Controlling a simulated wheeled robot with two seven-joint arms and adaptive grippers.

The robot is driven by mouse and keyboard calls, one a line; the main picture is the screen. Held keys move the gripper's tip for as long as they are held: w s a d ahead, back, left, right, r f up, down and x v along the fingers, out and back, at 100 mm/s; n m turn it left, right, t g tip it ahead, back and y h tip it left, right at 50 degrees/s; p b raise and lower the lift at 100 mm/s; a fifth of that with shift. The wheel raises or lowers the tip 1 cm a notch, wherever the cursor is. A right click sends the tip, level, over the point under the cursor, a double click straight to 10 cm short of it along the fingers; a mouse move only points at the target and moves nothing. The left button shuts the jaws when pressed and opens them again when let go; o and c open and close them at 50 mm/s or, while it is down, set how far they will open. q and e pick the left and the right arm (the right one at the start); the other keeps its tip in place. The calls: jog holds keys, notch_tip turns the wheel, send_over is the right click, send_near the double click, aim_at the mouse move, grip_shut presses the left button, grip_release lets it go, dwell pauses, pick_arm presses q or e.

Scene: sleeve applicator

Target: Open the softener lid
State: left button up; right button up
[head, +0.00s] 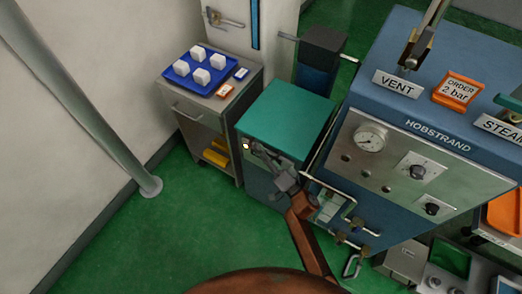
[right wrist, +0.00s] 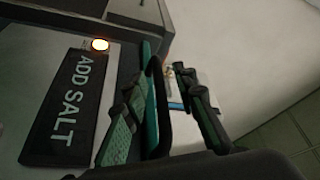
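The softener is a grey cabinet with a flat teal lid (head: 288,118), which lies closed. In the right wrist view its front shows a lit lamp (right wrist: 99,44) and a black "ADD SALT" plate (right wrist: 72,112). My right gripper (head: 259,150) is at the lid's front edge, beside the lamp. In the right wrist view the gripper (right wrist: 168,85) has its fingers apart, with the teal and dark lid edge between them, close to the left finger. I cannot tell whether that finger touches it.
Left of the softener stands a grey cart with a blue tray (head: 188,77) of white blocks. Right of it is the blue Hobstrand machine (head: 430,135) with a gauge, knobs and protruding pipe handles (head: 350,222). A dark box (head: 322,45) stands behind. Green floor is free in front-left.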

jog(key=shift+c, duration=0.4)
grip_shut()
